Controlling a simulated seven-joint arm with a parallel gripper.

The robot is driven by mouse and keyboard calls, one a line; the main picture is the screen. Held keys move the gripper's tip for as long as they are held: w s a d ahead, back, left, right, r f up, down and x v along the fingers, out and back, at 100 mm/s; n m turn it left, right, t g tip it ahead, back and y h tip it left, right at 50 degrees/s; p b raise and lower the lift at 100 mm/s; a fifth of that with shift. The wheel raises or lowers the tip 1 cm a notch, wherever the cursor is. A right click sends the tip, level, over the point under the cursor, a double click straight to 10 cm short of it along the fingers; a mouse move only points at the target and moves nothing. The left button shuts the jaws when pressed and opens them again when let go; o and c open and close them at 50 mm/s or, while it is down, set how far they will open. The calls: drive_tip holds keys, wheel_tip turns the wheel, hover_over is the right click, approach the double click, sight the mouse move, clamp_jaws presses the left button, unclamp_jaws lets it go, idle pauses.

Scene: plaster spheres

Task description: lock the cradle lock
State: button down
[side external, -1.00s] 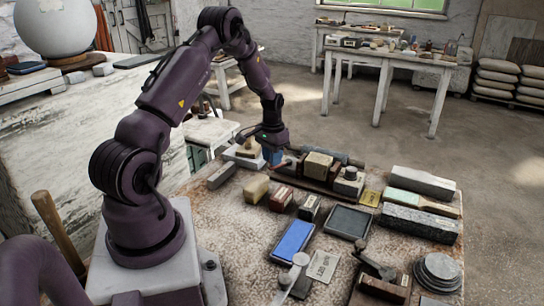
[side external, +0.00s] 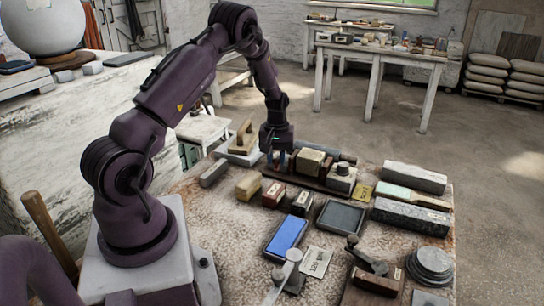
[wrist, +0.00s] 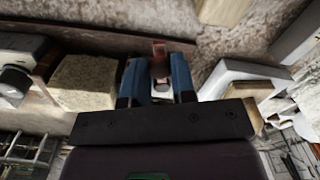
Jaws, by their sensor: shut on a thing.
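The cradle is a long dark wooden rail (side external: 312,186) on the work table, with a beige block (side external: 311,160) and a grey block with a round knob (side external: 341,178) in it. My gripper (side external: 277,162) points down at the cradle's left end. In the wrist view my gripper (wrist: 155,85) has its blue fingers shut on a small lock piece. The lock piece (wrist: 159,62) shows a reddish-brown top and a grey round end between the fingers. The beige block also shows in the wrist view (wrist: 85,82), beside the fingers. The lock is hidden by the fingers in the side view.
A wooden-handled float (side external: 243,137) stands left of my gripper. A yellow block (side external: 249,186), small dark boxes (side external: 274,194), a blue slab (side external: 287,238) and a dark tray (side external: 341,216) lie in front of the cradle. Grey stone bars (side external: 412,216) lie to the right.

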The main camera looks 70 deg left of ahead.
drive_tip(key=shift+w+d+n, duration=0.25)
drive_tip(key=shift+w+n, duration=0.2)
drive_tip(key=shift+n, duration=0.45)
drive_tip(key=c, duration=1)
unclamp_jaws()
drive_tip(key=shift+o, duration=0.3)
drive_tip(key=shift+w, duration=0.1)
